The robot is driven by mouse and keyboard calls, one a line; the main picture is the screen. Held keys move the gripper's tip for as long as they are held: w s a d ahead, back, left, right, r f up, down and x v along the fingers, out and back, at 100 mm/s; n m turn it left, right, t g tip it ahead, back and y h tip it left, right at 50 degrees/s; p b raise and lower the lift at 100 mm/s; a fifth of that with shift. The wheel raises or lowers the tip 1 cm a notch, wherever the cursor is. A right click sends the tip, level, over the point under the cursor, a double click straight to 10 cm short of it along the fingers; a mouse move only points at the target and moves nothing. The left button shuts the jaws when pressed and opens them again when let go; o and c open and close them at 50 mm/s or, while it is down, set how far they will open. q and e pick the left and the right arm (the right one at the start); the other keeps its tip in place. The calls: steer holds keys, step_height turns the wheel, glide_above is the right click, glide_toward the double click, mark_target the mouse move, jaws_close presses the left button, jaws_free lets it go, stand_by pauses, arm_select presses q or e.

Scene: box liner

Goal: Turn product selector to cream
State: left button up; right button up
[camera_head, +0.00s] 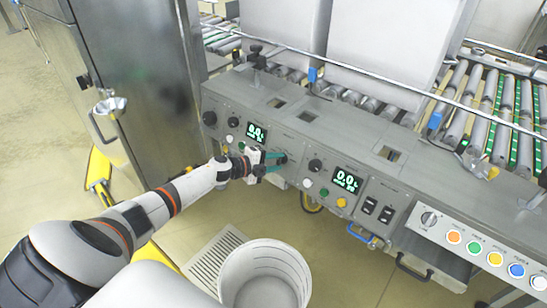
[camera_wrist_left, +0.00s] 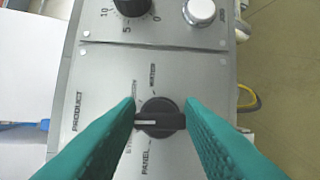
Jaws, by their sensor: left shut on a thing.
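The black product selector knob (camera_wrist_left: 160,118) sits on the grey panel face in the left wrist view. Its white pointer line lies on its left side, and the knob's bar lies across the picture between my fingers. The word PRODUCT and several smaller labels are printed around it, too small to read surely. My left gripper (camera_wrist_left: 161,117) has its teal fingers on both ends of the knob's bar and is shut on it. In the head view my left gripper (camera_head: 275,163) is at the panel face, touching the knob (camera_head: 284,159). My right gripper is not in view.
The control panel (camera_head: 230,98) carries other knobs, such as a black dial (camera_head: 315,165), a lit display (camera_head: 346,180) and coloured buttons (camera_head: 495,259). Roller conveyors (camera_head: 500,105) lie behind.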

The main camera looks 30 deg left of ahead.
arm_select(q)
steer(key=shift+a+r+m, duration=0.15)
steer(key=shift+r+m, duration=0.05)
steer(key=shift+m, duration=0.2)
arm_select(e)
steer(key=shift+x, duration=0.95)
arm_select(q)
steer(key=shift+w, duration=0.1)
steer(key=o, duration=0.9)
steer(key=shift+r, duration=0.15)
steer(key=shift+o, duration=0.4)
steer(key=shift+s, duration=0.3)
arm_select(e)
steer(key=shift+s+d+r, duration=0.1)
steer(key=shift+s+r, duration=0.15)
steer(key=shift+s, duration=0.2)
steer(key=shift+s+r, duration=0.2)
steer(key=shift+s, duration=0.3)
arm_select(q)
steer(key=shift+s, duration=0.1)
